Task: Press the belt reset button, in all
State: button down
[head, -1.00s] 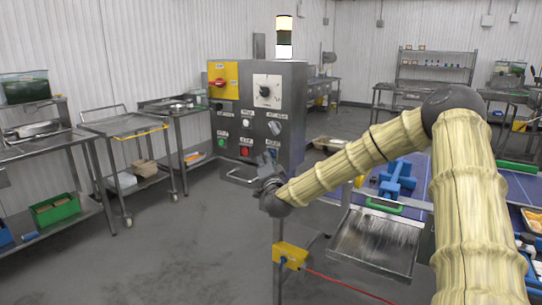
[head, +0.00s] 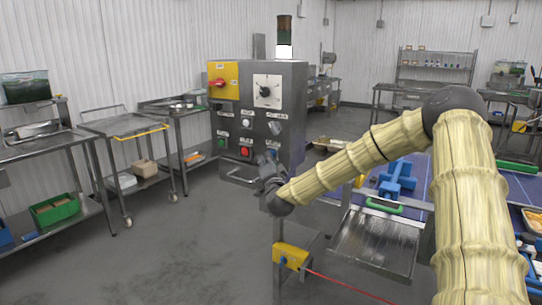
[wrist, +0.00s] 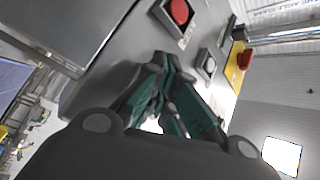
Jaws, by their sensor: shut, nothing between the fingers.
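The grey control box (head: 290,95) stands in the middle of the head view. Its front carries a white button (head: 247,123), a green button (head: 222,143), a red button (head: 245,151) and a selector switch (head: 275,128). I cannot read which label names the belt reset. Contact cannot be told.
A yellow plate with a red rotary switch (head: 217,82) and a dial (head: 267,91) sit higher on the box. A yellow foot-level box (head: 291,256) with a red cable stands below my arm. A metal tray (head: 375,240) is to the right. Floor at left is clear.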

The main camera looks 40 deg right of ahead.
jog(key=shift+s+a, duration=0.35)
jog(key=shift+a, duration=0.45)
jog(key=a, duration=0.1)
jog(key=s+a, duration=0.1)
jog(key=a, duration=0.1)
jog(key=s+a+b, duration=0.1)
jog(key=shift+a, duration=0.3)
dwell(0.3)
dwell(0.7)
